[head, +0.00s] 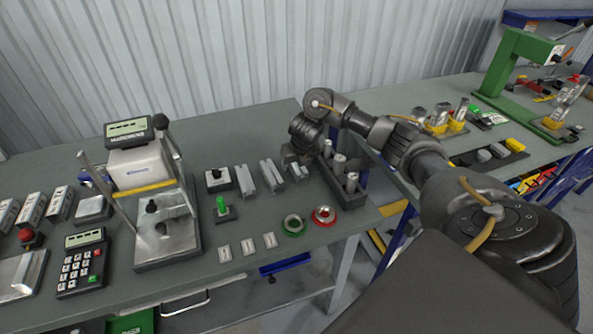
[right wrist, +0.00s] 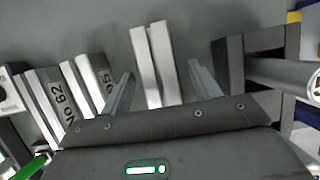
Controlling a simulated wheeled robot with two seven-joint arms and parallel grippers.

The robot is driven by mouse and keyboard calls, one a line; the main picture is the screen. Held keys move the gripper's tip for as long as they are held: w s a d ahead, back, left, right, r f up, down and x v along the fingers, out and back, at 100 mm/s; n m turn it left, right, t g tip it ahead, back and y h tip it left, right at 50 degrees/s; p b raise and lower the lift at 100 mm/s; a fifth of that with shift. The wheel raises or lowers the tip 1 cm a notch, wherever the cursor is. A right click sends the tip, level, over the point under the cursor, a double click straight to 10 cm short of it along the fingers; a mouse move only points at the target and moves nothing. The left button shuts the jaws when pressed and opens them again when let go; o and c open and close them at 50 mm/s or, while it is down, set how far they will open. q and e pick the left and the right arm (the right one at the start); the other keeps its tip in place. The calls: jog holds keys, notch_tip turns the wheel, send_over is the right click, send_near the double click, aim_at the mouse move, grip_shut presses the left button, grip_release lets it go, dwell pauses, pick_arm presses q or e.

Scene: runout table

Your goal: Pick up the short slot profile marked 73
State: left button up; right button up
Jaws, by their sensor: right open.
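Three short slot profiles lie side by side on the grey table: a left one (head: 245,181), a middle one (head: 271,177) and a right one (head: 299,173). In the right wrist view the leftmost reads No 62 (right wrist: 48,103). The middle one (right wrist: 90,78) has a partly hidden number. The right profile (right wrist: 156,62) shows no readable number, so I cannot read 73 anywhere. My right gripper (head: 297,158) is over the right profile; in the wrist view its open fingers (right wrist: 163,88) stand either side of this profile's near end, not closed on it. My left gripper is not in view.
A dark rack (head: 349,197) with upright metal cylinders stands close right of the gripper. A green ring (head: 294,225) and a red ring (head: 324,215) lie near the front edge. A green-knobbed block (head: 223,211) and a test stand (head: 165,240) are left.

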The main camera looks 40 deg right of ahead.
jog(key=shift+f, duration=0.1)
jog(key=c, duration=1.1)
jog(key=shift+c, duration=0.3)
jog(key=shift+r, duration=0.5)
notch_tip(320, 180, up, 3)
jog(key=shift+w+d+f+p, duration=0.1)
jog(key=shift+p, duration=0.4)
jog(key=s+a+r+p, duration=0.1)
jog(key=a+r+p, duration=0.1)
jog(key=a+r, duration=0.2)
jog(key=s+a+r+p, duration=0.1)
jog(key=a+r, duration=0.4)
jog(key=a, duration=0.5)
jog(key=shift+s+p, duration=0.25)
jog(key=shift+p, duration=0.35)
